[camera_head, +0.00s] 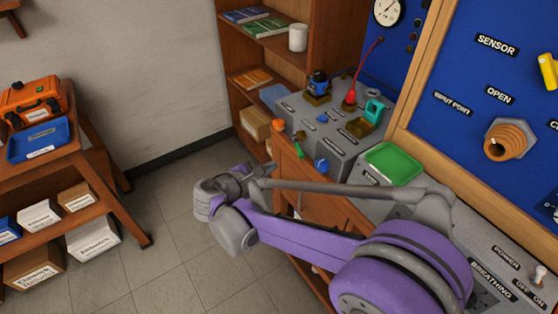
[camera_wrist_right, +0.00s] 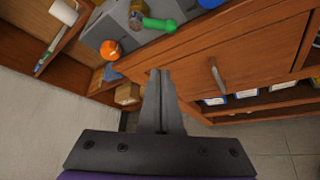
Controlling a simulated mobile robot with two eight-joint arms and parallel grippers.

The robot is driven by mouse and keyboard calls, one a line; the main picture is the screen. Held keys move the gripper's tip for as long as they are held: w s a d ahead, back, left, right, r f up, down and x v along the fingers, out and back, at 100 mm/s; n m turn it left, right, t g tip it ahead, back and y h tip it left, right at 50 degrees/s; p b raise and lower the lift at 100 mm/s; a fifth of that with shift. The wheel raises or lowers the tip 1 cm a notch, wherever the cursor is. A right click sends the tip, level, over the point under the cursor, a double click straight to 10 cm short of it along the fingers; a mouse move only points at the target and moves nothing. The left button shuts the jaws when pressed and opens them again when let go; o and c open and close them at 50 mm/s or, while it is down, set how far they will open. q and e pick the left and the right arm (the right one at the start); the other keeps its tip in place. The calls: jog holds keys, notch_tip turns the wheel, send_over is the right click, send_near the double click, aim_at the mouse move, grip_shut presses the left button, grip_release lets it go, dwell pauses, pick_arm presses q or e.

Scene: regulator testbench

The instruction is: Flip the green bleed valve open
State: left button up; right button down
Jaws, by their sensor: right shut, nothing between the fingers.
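The green bleed valve lever (camera_head: 299,152) sticks out at the front left edge of the grey regulator bench unit (camera_head: 338,150), near an orange knob (camera_head: 278,124). The green lever also shows at the top of the right wrist view (camera_wrist_right: 160,24), with the orange knob (camera_wrist_right: 110,73) to its left. My right gripper (camera_head: 268,168) is small and partly hidden in the head view, left of the lever and apart from it. In the right wrist view its fingers (camera_wrist_right: 161,74) are together and empty, in front of the wooden cabinet. My left gripper is not in view.
A blue knob (camera_head: 321,166) sits close to the right of the lever. A green tray (camera_head: 394,163) lies farther right. The wooden cabinet front (camera_wrist_right: 245,55) carries a metal handle (camera_wrist_right: 217,75). Open floor (camera_head: 190,240) lies left of the bench.

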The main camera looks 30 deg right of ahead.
jog(key=shift+v, duration=1.1)
